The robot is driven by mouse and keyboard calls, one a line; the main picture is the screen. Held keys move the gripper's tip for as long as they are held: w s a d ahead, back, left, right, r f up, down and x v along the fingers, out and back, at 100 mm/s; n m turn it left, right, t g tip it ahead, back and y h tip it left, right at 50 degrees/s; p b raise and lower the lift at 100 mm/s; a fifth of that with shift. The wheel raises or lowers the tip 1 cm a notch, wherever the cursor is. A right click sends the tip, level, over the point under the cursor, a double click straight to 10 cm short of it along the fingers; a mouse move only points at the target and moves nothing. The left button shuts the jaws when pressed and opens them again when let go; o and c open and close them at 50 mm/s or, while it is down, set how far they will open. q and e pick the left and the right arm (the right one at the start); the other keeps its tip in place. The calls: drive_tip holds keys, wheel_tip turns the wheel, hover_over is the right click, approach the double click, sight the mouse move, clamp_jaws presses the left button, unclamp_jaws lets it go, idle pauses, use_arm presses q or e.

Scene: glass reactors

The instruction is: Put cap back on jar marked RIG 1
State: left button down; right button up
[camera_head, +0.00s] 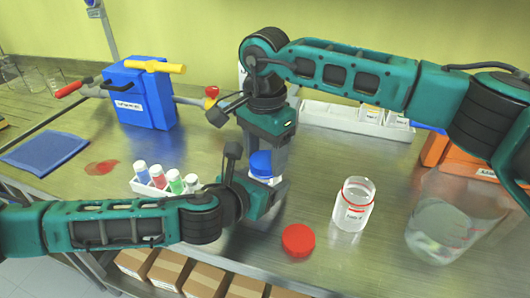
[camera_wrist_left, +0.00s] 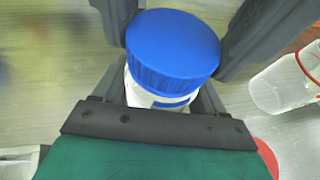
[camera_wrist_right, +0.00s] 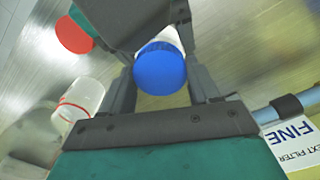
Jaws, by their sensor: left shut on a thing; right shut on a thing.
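A small white jar (camera_head: 263,179) with a blue screw cap (camera_head: 261,162) stands between my two grippers in the head view. The blue cap also shows in the left wrist view (camera_wrist_left: 173,50) and in the right wrist view (camera_wrist_right: 160,69). It sits on top of the jar; I cannot tell how tightly. My left gripper (camera_head: 262,184) is shut on the jar's body from the front. My right gripper (camera_head: 264,155) comes from behind and above and is shut on the blue cap. The jar's label is mostly hidden, so I cannot read its marking.
A clear jar (camera_head: 353,205) with a red ring stands to the right, with a red lid (camera_head: 298,240) on the bench before it. A large glass beaker (camera_head: 445,225) is further right. A rack of small vials (camera_head: 165,183) and a blue box (camera_head: 142,95) are at left.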

drive_tip(key=m, duration=0.5)
drive_tip(key=shift+m, duration=0.4)
drive_tip(key=o, duration=1.2)
drive_tip(key=shift+c, duration=0.2)
drive_tip(key=shift+r, duration=2.25)
drive_tip(key=shift+c, duration=0.4)
